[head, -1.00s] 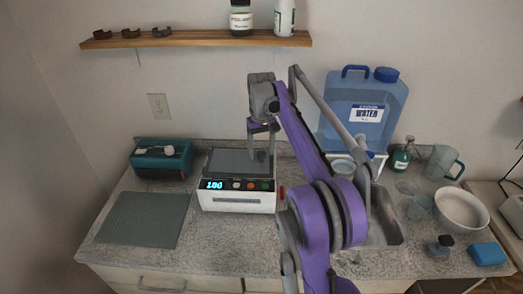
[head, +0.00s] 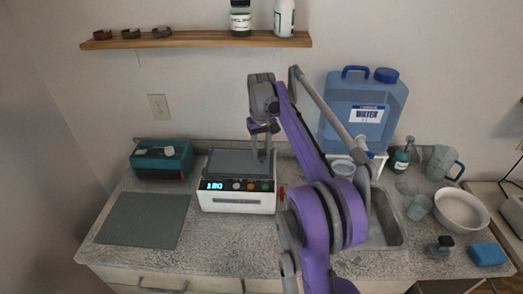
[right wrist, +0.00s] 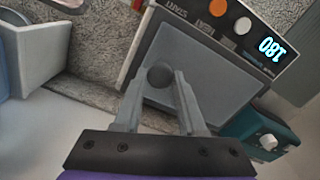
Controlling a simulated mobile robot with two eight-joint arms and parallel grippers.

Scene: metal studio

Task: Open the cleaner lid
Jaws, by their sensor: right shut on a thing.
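The cleaner (head: 237,203) is a white box with a lit blue display and a row of buttons on its front, on the counter left of the sink. Its grey lid (head: 232,162) lies flat on top and looks closed. The lid also shows in the right wrist view (right wrist: 205,72), with a dark round knob (right wrist: 160,75) near one edge. My right gripper (head: 261,158) reaches down over the right part of the lid. In the right wrist view its two fingers (right wrist: 159,79) are shut on the knob, one on each side. My left gripper is not in view.
A teal box (head: 161,158) and a grey mat (head: 145,220) are left of the cleaner. The sink (head: 385,220), a blue water jug (head: 362,112), a white bowl (head: 462,210) and a blue sponge (head: 487,254) are to the right. A wooden shelf (head: 200,40) hangs above.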

